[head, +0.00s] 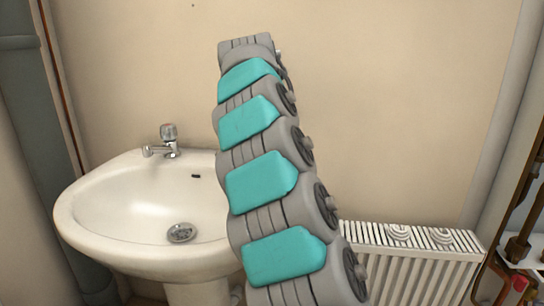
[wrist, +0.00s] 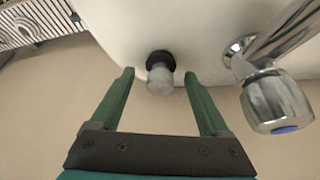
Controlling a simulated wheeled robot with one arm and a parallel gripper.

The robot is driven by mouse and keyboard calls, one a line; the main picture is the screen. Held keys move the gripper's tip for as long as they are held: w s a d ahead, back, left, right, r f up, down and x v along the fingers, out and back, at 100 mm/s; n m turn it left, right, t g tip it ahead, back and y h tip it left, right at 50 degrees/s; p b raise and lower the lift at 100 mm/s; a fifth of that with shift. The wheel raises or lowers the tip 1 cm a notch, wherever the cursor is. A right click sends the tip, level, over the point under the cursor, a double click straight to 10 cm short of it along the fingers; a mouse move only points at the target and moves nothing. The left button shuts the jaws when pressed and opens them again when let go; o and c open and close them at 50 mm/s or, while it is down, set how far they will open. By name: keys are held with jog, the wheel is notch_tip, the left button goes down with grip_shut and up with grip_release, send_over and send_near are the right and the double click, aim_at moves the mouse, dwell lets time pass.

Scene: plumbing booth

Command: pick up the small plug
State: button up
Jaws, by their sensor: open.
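The small plug (wrist: 160,77), a pale grey body with a black ring, stands at the edge of the white sink in the wrist view. My gripper (wrist: 157,73) is open, with its two green fingers apart. In the picture the plug appears between the fingertips, with a gap on each side. I cannot tell the exact depth between them. In the head view my arm covers the right part of the sink (head: 105,190), and the plug and gripper are hidden.
A chrome tap (wrist: 275,100) with a blue-marked cap is close to the right finger in the wrist view; it also shows on the sink in the head view (head: 168,140). A white radiator (head: 425,265) with coiled items on top stands to the right.

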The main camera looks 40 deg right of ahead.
jog(key=shift+c, duration=0.4)
grip_shut()
